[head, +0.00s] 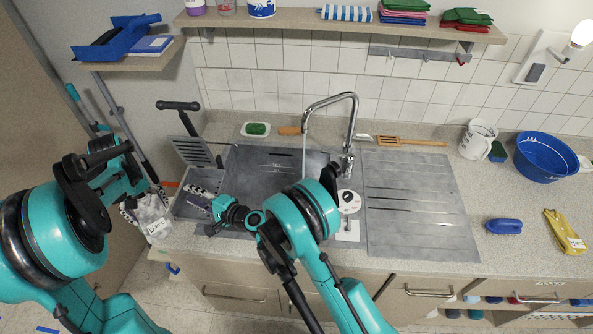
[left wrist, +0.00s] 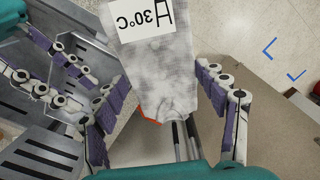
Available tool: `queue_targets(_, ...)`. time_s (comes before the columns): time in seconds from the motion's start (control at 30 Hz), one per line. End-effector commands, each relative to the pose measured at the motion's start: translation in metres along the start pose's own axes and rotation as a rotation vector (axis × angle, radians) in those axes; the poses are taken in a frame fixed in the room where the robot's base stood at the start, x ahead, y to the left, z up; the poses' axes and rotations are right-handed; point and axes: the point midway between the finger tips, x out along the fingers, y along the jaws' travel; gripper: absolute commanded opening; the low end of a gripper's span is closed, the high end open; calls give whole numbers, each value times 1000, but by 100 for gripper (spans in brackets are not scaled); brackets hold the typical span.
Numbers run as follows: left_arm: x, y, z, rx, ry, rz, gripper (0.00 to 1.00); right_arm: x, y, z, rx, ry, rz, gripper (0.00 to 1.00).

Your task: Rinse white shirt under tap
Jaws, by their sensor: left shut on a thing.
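The white shirt (head: 152,218) is a bunched, pale grey-white cloth with a white "30°C" label, hanging at the left end of the counter. My left gripper (head: 136,205) is shut on it. In the left wrist view the shirt (left wrist: 165,75) lies between my left gripper's fingers (left wrist: 160,100), pinched narrow near the palm. My right gripper (head: 198,197) is just right of the shirt, low over the sink's left side; its purple-padded fingers look apart and empty. The chrome tap (head: 345,125) arches over the grey metal sink (head: 255,165). A thin light stream appears below its spout.
A tilted slotted grey panel (head: 192,152) stands left of the sink. A slotted draining board (head: 420,205) lies right of it. Farther right are a white jug (head: 476,140), a blue basin (head: 543,158) and a blue brush (head: 504,226). A shelf (head: 340,25) hangs above.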

Motion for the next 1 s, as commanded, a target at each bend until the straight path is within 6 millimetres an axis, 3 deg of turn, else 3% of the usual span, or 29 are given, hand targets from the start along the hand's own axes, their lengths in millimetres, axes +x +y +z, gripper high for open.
queue_targets(1.0, 0, 8, 1, -1, 0, 0, 27, 0, 2, 0, 0, 0, 0, 32)
